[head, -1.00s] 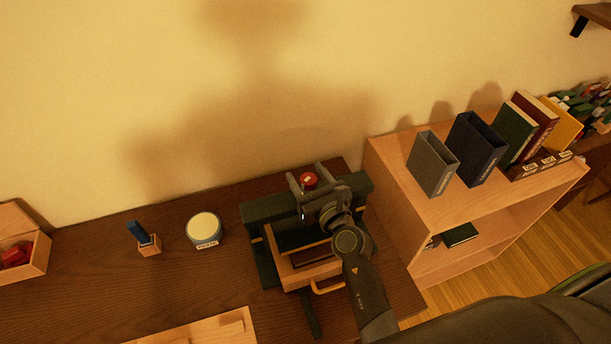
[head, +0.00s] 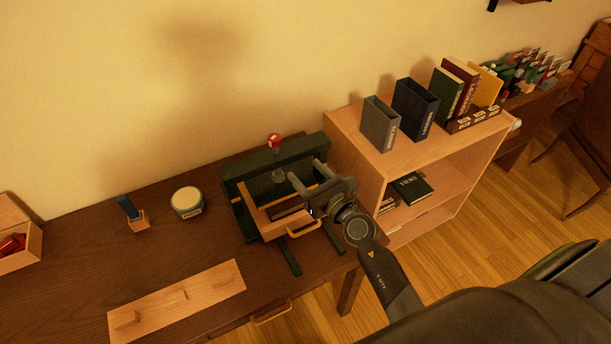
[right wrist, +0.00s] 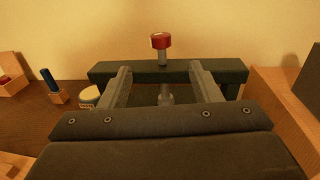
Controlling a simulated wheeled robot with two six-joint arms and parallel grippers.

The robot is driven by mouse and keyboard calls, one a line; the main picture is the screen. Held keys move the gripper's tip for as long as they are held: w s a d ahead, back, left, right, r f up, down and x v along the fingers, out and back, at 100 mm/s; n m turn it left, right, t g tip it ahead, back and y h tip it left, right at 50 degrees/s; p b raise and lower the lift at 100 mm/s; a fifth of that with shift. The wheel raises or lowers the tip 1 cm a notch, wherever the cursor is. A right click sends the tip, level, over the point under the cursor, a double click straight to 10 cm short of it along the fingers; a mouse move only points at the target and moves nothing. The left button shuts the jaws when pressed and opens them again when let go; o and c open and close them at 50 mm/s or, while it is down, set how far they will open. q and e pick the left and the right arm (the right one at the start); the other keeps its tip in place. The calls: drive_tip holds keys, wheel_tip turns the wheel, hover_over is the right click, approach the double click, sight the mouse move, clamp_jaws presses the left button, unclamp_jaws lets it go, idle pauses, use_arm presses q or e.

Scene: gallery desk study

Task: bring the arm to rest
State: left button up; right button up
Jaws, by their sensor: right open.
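My right gripper (head: 307,179) is open and empty. In the head view it hangs over the right end of the dark desk, in front of the dark green press (head: 234,170) with a red-topped knob (head: 275,140). In the right wrist view the two fingers (right wrist: 160,88) stand apart, with the press crossbar (right wrist: 168,70) and the red knob (right wrist: 161,41) beyond and between them. My gripper and wrist hide part of the press and its wooden drawer-like tray (head: 262,226). My left gripper is not in view.
A wooden shelf unit (head: 370,165) with binders and books stands close to the right of the press. A round tin (head: 187,203), a small wooden holder (head: 138,222) and a wooden board (head: 177,303) are on the desk. An open box (head: 20,258) sits at far left.

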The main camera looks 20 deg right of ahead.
drive_tip(key=s+d+r+m+h, duration=0.35)
drive_tip(key=d+m+h, duration=0.3)
drive_tip(key=m, duration=0.35)
drive_tip(key=s+d+r+m+h, duration=0.2)
drive_tip(key=s+d+m+h, duration=0.4)
drive_tip(key=m, duration=0.5)
drive_tip(key=s+d+f+m+g, duration=0.5)
drive_tip(key=s+f+m+g, duration=0.3)
drive_tip(key=m, duration=0.4)
drive_tip(key=s+a+f+m+g+y, duration=0.3)
drive_tip(key=s+a, duration=0.2)
drive_tip(key=s, duration=0.2)
drive_tip(key=s+a+f+m+g+y, duration=0.2)
drive_tip(key=s+a+m+g+y, duration=0.15)
drive_tip(key=s, duration=0.35)
wheel_tip(320, 180, down, 26)
drive_tip(key=b, duration=0.2)
use_arm(q)
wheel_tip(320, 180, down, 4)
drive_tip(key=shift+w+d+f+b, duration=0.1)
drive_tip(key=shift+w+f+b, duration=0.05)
drive_tip(key=shift+b, duration=1)
use_arm(e)
drive_tip(key=s+f+g+y, duration=0.1)
drive_tip(key=s+f+g, duration=0.1)
drive_tip(key=s+f, duration=1.3)
wheel_tip(320, 180, down, 4)
drive_tip(key=shift+a+r, duration=0.25)
